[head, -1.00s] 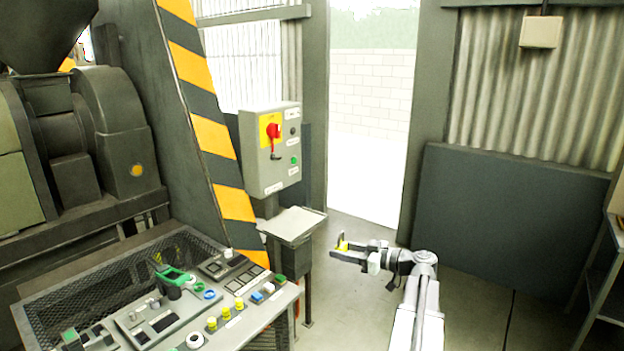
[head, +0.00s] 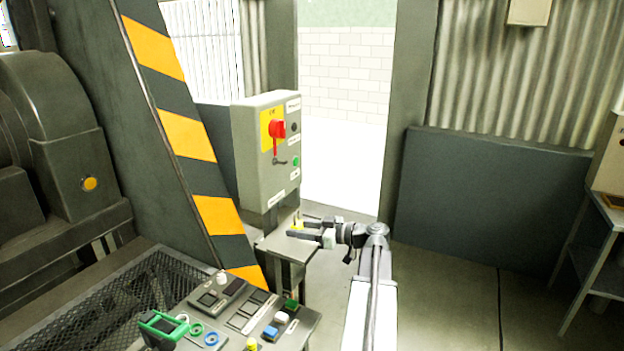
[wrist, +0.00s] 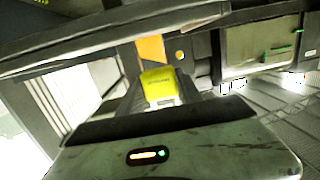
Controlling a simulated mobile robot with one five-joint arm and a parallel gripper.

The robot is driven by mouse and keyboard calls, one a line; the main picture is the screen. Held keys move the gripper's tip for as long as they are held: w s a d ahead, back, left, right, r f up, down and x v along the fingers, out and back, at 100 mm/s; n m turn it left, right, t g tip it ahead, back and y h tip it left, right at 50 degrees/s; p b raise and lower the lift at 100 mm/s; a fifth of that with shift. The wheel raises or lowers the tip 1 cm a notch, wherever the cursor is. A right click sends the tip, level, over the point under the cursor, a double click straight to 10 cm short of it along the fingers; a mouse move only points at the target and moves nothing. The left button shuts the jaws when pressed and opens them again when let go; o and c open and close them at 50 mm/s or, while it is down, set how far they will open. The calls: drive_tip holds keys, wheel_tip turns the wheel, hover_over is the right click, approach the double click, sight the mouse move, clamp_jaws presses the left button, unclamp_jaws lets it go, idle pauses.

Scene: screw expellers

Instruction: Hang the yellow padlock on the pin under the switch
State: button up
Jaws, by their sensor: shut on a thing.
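The grey switch box (head: 262,165) stands on a post left of the doorway. My gripper (head: 298,229) is shut on the yellow padlock (head: 298,224), in front of and below the box, well apart from the pin. In the wrist view the padlock's yellow body (wrist: 157,84) shows between the dark jaws. Its shackle cannot be made out clearly.
A small shelf (head: 270,242) sits under the switch box, close to my gripper. A console with buttons (head: 232,310) and a mesh panel (head: 85,300) fill the lower left. A striped pillar (head: 190,140) stands left of the box. The floor (head: 450,290) at right is clear.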

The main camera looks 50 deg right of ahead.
drive_tip(key=shift+w+a, duration=0.15)
drive_tip(key=shift+w, duration=0.35)
drive_tip(key=shift+r, duration=0.1)
drive_tip(key=s+d+r+m+h+p, duration=0.1)
drive_tip(key=s+d+r+p, duration=0.1)
drive_tip(key=s+r+p, duration=0.45)
drive_tip(key=s+d+r+p, duration=0.1)
drive_tip(key=s+r+p, duration=0.3)
drive_tip(key=r+p, duration=0.6)
drive_tip(key=r+x, duration=0.1)
drive_tip(key=x, duration=0.7)
drive_tip(key=shift+w+r+t+h, duration=0.2)
drive_tip(key=shift+t+h, duration=0.1)
drive_tip(key=shift+w+d, duration=0.1)
drive_tip(key=shift+w, duration=0.65)
drive_tip(key=shift+w, duration=0.1)
drive_tip(key=shift+x, duration=1.1)
